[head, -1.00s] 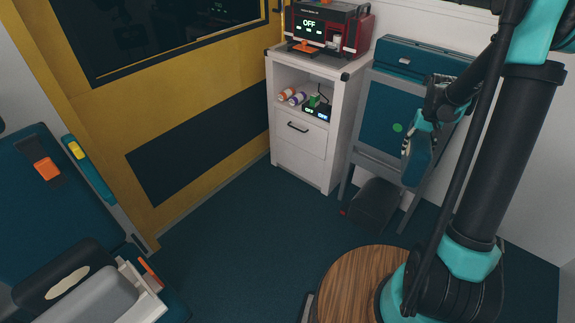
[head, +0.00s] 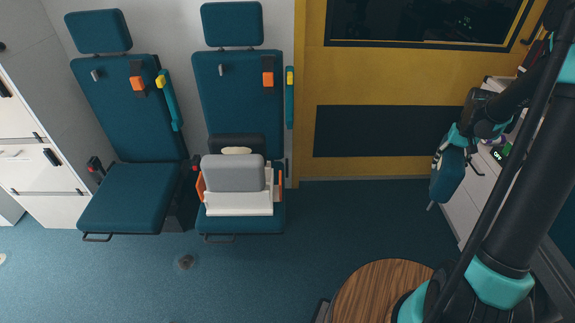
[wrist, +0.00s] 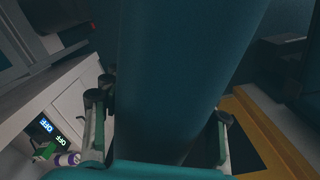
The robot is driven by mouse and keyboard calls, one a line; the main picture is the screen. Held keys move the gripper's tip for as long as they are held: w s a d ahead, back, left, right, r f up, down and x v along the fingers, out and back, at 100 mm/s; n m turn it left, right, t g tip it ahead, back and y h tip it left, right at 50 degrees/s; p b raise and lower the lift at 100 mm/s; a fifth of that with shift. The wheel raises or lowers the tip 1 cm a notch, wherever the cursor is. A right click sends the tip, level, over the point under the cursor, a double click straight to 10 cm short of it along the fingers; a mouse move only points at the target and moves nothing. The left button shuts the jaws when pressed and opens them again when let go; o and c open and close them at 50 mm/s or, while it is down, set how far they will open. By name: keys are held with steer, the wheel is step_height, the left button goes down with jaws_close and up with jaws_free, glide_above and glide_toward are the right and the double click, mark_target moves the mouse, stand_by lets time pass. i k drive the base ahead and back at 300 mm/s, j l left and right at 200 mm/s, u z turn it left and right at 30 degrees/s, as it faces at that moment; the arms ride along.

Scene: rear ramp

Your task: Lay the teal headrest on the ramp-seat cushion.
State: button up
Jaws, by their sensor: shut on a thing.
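My gripper (head: 453,142) is shut on the teal headrest (head: 447,179), which hangs below it in front of the yellow wall at the right. In the wrist view the headrest (wrist: 185,70) fills the middle, with one finger of my gripper (wrist: 162,128) on each side. Two teal seats stand against the far wall. The left seat has a bare cushion (head: 127,196). The right seat's cushion (head: 240,224) bears a grey and white object. I cannot tell which cushion is the ramp-seat one.
The grey and white object (head: 233,176) fills most of the right seat. Both seats have headrests on top (head: 98,32). A white cabinet (head: 484,185) stands close beside the held headrest.

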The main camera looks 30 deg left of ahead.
mark_target(144, 198)
steer(key=l+u, duration=0.15)
steer(key=u, duration=0.25)
steer(key=k+l+u, duration=0.1)
steer(key=u, duration=0.35)
steer(key=l+u, duration=0.15)
steer(key=u, duration=0.25)
steer(key=k+u, duration=0.15)
steer(key=u, duration=0.25)
steer(key=k+l+u, duration=0.1)
steer(key=u, duration=0.35)
steer(key=i+j+u, duration=0.15)
steer(key=i, duration=0.65)
steer(key=i+j+u, duration=0.15)
steer(key=i, duration=0.7)
